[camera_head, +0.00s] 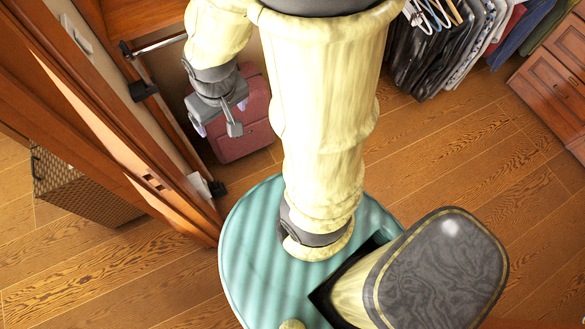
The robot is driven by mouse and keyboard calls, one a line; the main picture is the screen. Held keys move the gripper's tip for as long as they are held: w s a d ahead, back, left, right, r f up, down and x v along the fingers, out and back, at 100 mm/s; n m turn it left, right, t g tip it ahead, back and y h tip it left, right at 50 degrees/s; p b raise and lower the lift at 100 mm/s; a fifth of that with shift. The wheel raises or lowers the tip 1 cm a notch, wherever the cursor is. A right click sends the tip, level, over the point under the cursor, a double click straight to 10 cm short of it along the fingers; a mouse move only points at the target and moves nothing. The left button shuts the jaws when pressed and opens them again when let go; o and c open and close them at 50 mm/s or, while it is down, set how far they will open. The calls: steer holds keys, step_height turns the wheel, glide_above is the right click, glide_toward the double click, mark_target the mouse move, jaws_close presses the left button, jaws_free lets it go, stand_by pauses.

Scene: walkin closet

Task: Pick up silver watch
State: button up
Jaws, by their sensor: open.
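I see no silver watch in the head view. My gripper (219,112) hangs at the upper left, in front of a pink suitcase (246,137). It points downward, with its fingers apart and nothing visible between them. My own arm fills the top middle of the view and hides part of the floor and the closet behind it.
A wooden door frame (110,120) stands close to the left of my gripper. A woven basket (78,187) is beyond it. Hanging clothes (440,50) and wooden drawers (555,90) are at the upper right. The wood floor (470,160) on the right is clear.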

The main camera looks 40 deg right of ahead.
steer(key=s+d+f+b+x, duration=0.1)
steer(key=s+b+x, duration=0.1)
steer(key=b+x, duration=1.15)
steer(key=s+b+x, duration=0.3)
steer(key=b+x, duration=1)
steer(key=x, duration=0.2)
steer(key=s+d+f+b+x, duration=0.1)
steer(key=s+b+x, duration=0.1)
steer(key=b+x, duration=1.15)
steer(key=w+d+f+n+t+h+b, duration=0.1)
steer(key=w+d+f+b, duration=0.1)
steer(key=w+d+f, duration=0.4)
steer(key=w+d+f+n+t+b, duration=0.1)
steer(key=w+d+f, duration=0.1)
steer(key=d+f, duration=0.7)
steer(key=w+d+f+t+h+b, duration=0.1)
steer(key=w+d+f+b, duration=0.1)
steer(key=w+d+f, duration=0.5)
steer(key=s+d+f+n+t+y, duration=0.1)
steer(key=s+d+f, duration=0.4)
steer(key=f, duration=0.2)
steer(key=s+d+f+n+y, duration=0.1)
steer(key=s+d+f, duration=0.4)
steer(key=f, duration=0.2)
steer(key=s+a+f+n+t+y, duration=0.1)
steer(key=s+f+y, duration=0.3)
steer(key=s+f, duration=0.7)
steer(key=shift+s+a+f+n, duration=0.35)
steer(key=shift+a+f, duration=0.25)
steer(key=shift+a, duration=0.3)
